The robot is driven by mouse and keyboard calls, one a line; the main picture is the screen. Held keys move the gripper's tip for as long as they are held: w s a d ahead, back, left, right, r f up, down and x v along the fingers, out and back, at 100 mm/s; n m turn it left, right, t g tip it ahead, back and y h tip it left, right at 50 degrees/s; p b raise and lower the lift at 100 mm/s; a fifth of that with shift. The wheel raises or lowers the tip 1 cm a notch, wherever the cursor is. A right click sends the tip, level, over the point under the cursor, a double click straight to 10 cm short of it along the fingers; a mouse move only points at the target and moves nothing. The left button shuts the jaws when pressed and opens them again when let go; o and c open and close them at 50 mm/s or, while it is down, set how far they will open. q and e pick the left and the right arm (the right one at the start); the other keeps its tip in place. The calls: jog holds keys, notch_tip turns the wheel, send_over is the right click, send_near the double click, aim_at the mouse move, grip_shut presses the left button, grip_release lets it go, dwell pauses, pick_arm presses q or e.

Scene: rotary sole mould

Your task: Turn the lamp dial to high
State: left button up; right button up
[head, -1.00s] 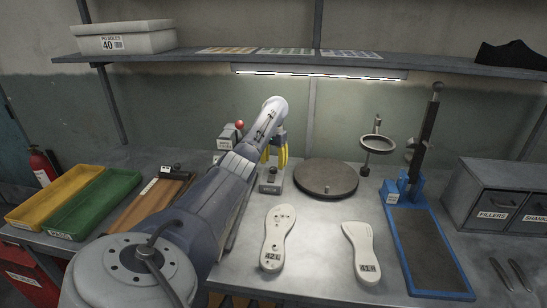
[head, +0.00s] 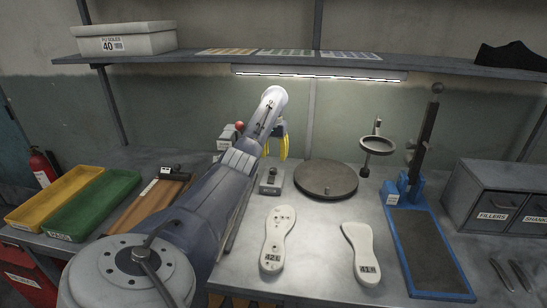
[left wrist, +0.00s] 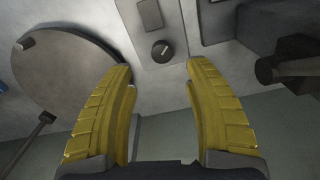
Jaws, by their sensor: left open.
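The lamp dial is a small dark round knob with a light pointer line, on a grey control box (head: 270,187) on the bench. In the left wrist view the dial (left wrist: 162,50) shows just beyond and between the fingertips, with a dark square plate beside it on the box (left wrist: 158,76). I cannot read any setting marks. My left gripper (head: 283,147), with yellow fingers, is above and behind the box, apart from the dial. In the left wrist view its fingers (left wrist: 160,66) are spread and empty. My right gripper is not in view.
A round dark turntable (head: 326,178) stands right of the box. A device with a red ball knob (head: 239,126) stands behind it. Two pale soles (head: 278,238) (head: 361,250) lie in front. A lit lamp strip (head: 318,74) hangs under the shelf. A blue-framed stand (head: 428,245) is at right.

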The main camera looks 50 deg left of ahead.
aim_at(273, 169)
pick_arm(q)
jog(key=n, duration=0.5)
jog(key=shift+s+a+n, duration=0.1)
jog(key=shift+n, duration=0.2)
jog(key=shift+f, duration=0.2)
jog(key=shift+n, duration=0.3)
jog(key=shift+f, duration=3.65)
jog(key=shift+o, duration=0.2)
grip_shut()
